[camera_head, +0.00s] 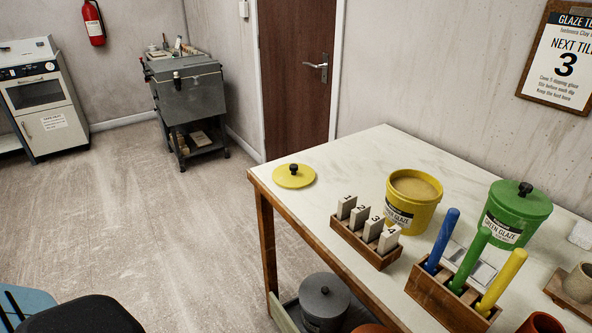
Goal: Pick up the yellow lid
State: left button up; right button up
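The yellow lid (294,176) is a flat disc with a black knob. It lies flat, knob up, on the white tabletop (345,152) near the table's far left corner. The yellow glaze bucket (413,201) stands open to its right, filled with a tan glaze. The lid and the bucket are apart.
A wooden rack of numbered tiles (365,232) stands before the bucket. A wooden holder (447,297) carries blue, green and yellow handles. A lidded green bucket (515,213) stands right. Open floor lies left of the table.

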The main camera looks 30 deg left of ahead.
aim_at(290, 175)
jog(key=i+j, duration=0.1)
jog(key=j, duration=0.3)
jog(key=i+j+z, duration=0.1)
jog(key=j, duration=0.3)
jog(key=i+j, duration=0.15)
jog(key=j, duration=0.25)
jog(key=z, duration=0.05)
